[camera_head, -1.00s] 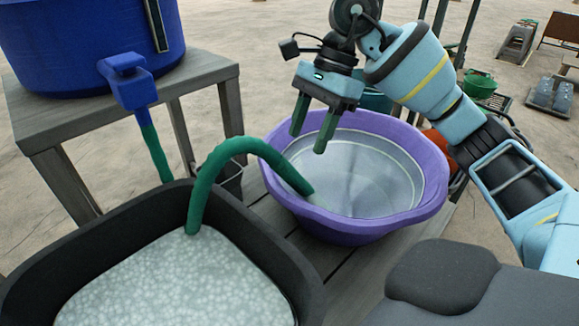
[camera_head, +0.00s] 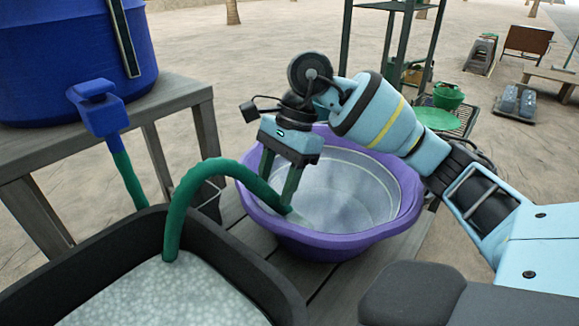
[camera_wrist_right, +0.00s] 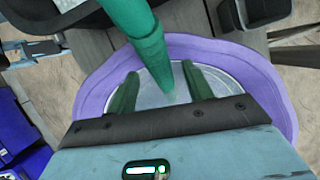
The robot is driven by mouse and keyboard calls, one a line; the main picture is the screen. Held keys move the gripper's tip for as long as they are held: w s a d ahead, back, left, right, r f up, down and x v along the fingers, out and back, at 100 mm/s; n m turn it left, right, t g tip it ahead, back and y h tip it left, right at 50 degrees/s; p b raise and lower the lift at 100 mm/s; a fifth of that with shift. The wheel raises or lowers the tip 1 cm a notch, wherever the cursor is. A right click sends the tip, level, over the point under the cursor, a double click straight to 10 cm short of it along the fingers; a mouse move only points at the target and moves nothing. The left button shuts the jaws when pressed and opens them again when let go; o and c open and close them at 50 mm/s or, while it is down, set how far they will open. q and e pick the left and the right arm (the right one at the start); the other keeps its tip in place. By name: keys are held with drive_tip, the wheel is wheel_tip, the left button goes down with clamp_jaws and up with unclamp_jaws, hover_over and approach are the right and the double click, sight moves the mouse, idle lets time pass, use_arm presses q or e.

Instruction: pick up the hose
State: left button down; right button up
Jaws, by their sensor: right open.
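The green hose (camera_head: 188,194) arches out of the black tub, and its free end hangs into the purple basin. It also shows in the right wrist view (camera_wrist_right: 145,40), running down between the fingertips. My right gripper (camera_head: 277,200) is open over the basin, its green fingers pointing down, one on each side of the hose end. In the right wrist view the open fingers (camera_wrist_right: 158,80) have the hose between them, with gaps on both sides. The purple basin (camera_head: 330,246) stands on a wooden bench.
The black tub (camera_head: 235,262) of grey, bubbly contents stands at the front left. A blue barrel (camera_head: 60,60) with a blue tap (camera_head: 100,108) rests on a grey table (camera_head: 180,97). A shelf rack (camera_head: 400,50) stands behind my right arm.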

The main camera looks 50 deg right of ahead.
drive_tip(key=shift+x, duration=0.8)
drive_tip(key=c, duration=1)
wheel_tip(320, 180, up, 9)
drive_tip(key=shift+p, duration=0.65)
drive_tip(key=shift+c, duration=0.2)
drive_tip(key=a+r+p, duration=0.5)
drive_tip(key=r+p, duration=0.3)
drive_tip(key=r, duration=0.1)
drive_tip(key=shift+w+a+r, duration=0.15)
drive_tip(key=shift+w+r, duration=0.05)
drive_tip(key=shift+r, duration=0.1)
